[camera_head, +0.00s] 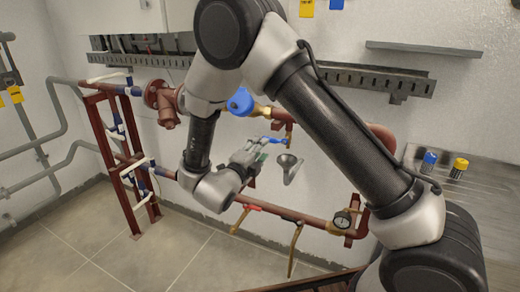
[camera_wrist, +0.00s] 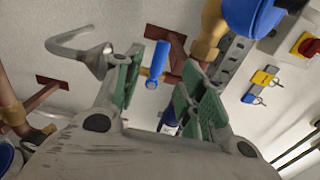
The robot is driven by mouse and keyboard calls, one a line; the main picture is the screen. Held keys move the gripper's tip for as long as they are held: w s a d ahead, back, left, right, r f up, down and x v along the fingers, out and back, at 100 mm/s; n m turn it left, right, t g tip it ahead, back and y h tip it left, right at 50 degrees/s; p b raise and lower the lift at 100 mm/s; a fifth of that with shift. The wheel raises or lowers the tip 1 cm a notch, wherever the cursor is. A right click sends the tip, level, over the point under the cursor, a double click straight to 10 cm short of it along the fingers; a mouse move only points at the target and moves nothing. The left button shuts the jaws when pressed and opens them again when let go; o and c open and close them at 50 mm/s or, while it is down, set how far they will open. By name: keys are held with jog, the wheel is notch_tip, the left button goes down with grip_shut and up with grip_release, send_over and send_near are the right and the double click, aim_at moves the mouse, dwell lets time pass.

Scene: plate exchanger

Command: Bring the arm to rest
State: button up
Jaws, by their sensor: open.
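My gripper (camera_head: 250,158) is held out in front of the wall pipework, at the end of my bent arm. In the wrist view its two green-padded fingers (camera_wrist: 160,82) stand apart with nothing held between them. A small valve with a blue handle (camera_wrist: 155,62) shows in the gap, beyond the fingertips; it also shows just past the gripper in the head view (camera_head: 272,141). A grey metal funnel-like piece with a curved spout (camera_head: 289,168) is beside the gripper; in the wrist view (camera_wrist: 90,52) it appears close behind the left finger. Whether they touch, I cannot tell.
A blue round part (camera_head: 240,102) sits on the pipework above the gripper. A grey worktop (camera_head: 485,200) at the right bears blue and yellow items. Tiled floor (camera_head: 130,265) is open at lower left.

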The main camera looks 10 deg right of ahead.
jog(key=s+a+f+n+g+y, duration=0.2)
jog(key=a+f+n+g+y, duration=0.4)
jog(key=a+f+n+y, duration=0.75)
jog(key=s+d+r+n+g, duration=0.7)
jog(key=s+d+r+n, duration=0.3)
jog(key=s+r+n, duration=0.2)
jog(key=s+d+r+t+h, duration=0.1)
jog(key=s+d+r, duration=0.4)
jog(key=d, duration=0.3)
jog(key=s+d+r+t+h, duration=0.1)
jog(key=s+d+r, duration=0.4)
jog(key=d, duration=0.4)
jog(key=s+d+r+h, duration=0.1)
jog(key=s+d+r, duration=0.5)
jog(key=d, duration=0.3)
jog(key=shift+r+t, duration=0.4)
jog(key=shift+r, duration=0.4)
